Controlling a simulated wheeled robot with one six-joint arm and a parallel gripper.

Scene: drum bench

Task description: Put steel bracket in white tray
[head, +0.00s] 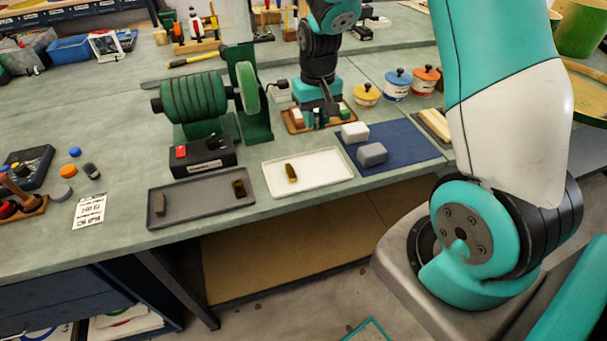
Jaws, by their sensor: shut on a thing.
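My gripper (326,108) points down over a small wooden tray (296,130) at the back middle of the bench. It is shut on a small grey piece (320,118), which looks like the steel bracket; the fingers hide much of it and its shape is hard to make out. I cannot tell whether it touches the wooden tray. The white tray (335,174) lies nearer the bench's front edge, to the left of a blue mat. A small brass-coloured piece (291,173) is inside the white tray.
A dark grey tray (205,203) with two small pieces lies left of the white tray. A green drum machine (193,98) stands behind it. A white block (355,132) and a grey block (372,154) sit on the blue mat (408,148). Lidded pots (397,84) stand behind.

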